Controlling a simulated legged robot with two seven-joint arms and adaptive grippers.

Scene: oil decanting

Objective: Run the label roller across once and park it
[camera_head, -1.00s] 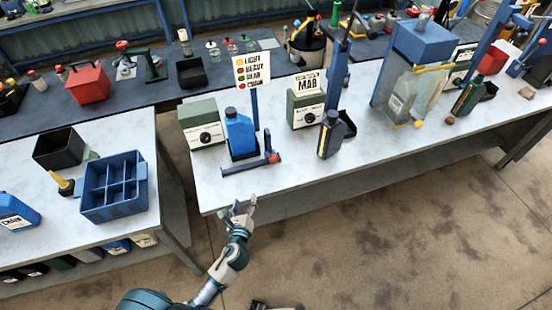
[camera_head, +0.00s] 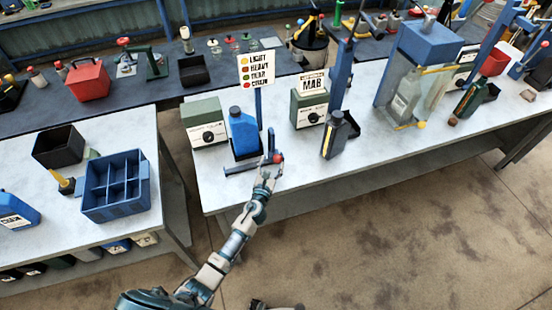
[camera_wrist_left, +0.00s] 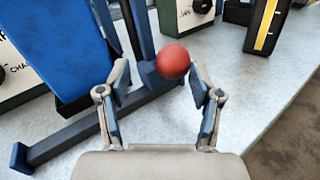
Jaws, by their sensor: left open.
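The label roller stands at the front of the white bench, a low blue frame (camera_head: 240,168) with a red ball knob (camera_head: 277,159) at its right end. A blue jug (camera_head: 242,131) stands upright just behind the frame. My left gripper (camera_head: 269,165) is at the knob. In the left wrist view the open left gripper (camera_wrist_left: 164,90) has its fingers on either side of the red knob (camera_wrist_left: 173,61), which lies at or just beyond the fingertips. I cannot tell whether they touch it.
A grey-green box with a dial (camera_head: 205,122) stands left of the jug. A second one (camera_head: 309,106) and a dark bottle (camera_head: 335,136) stand to the right. A colour-code sign (camera_head: 256,70) rises behind. The bench front is clear.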

